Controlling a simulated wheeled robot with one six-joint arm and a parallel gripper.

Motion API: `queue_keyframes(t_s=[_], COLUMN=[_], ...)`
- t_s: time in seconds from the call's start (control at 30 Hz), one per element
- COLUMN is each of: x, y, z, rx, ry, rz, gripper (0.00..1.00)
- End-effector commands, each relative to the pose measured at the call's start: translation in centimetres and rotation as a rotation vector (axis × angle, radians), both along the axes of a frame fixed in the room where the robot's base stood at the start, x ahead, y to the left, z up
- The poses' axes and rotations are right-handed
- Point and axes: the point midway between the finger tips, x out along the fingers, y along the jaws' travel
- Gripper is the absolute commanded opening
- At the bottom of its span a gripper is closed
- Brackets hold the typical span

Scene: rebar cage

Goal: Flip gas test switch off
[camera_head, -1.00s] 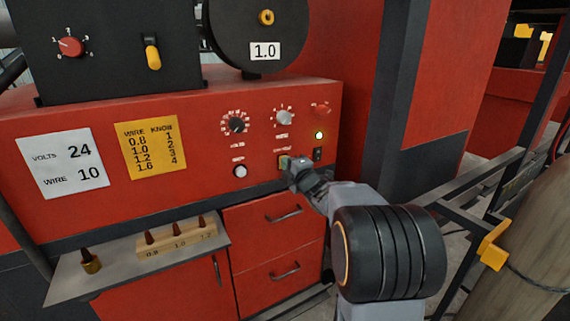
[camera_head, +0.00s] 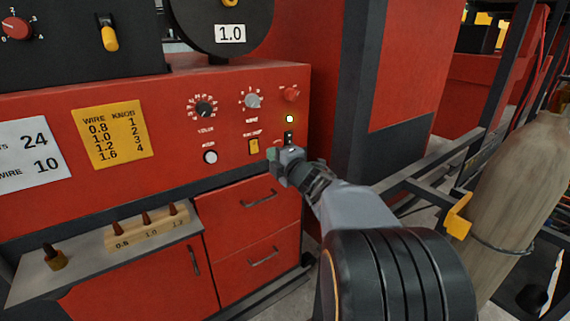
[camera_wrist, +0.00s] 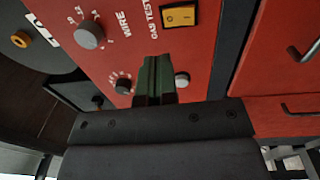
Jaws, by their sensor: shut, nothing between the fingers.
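The gas test switch (camera_head: 254,146) is a small yellow rocker on the red panel. It also shows in the wrist view as a yellow rocker (camera_wrist: 180,16) in a black frame beside the "GAS TEST" label. I cannot tell for sure which way it is tipped. My gripper (camera_head: 273,156) is shut and empty, close in front of the panel, just right of and slightly below the switch. In the wrist view the dark green fingers (camera_wrist: 155,74) are together, and the switch lies apart from their tips.
A grey knob (camera_head: 252,101), a black dial (camera_head: 205,109), a red knob (camera_head: 290,93) and a white button (camera_head: 210,157) surround the gas test switch. A shelf (camera_head: 25,277) juts out at lower left.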

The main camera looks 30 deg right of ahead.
Motion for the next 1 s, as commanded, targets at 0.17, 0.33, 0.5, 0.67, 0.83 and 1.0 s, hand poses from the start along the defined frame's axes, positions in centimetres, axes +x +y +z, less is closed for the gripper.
queue_keyframes(t_s=[0.17, 0.33, 0.5, 0.67, 0.83, 1.0], x=[-2.8, -4.2, -4.7, -4.7, -4.7, -4.6], y=[-0.3, -0.4, -0.4, -0.4, -0.4, -0.4], z=[0.3, 0.5, 0.6, 0.6, 0.6, 0.6], rx=[-0.002, -0.001, 0.0, 0.0, 0.0, 0.0], ry=[-0.002, -0.001, -0.001, 0.0, 0.0, 0.0], rz=[-0.004, -0.002, 0.0, 0.0, 0.0, 0.0], gripper=[0.0, 0.0, 0.0, 0.0, 0.0, 0.0])
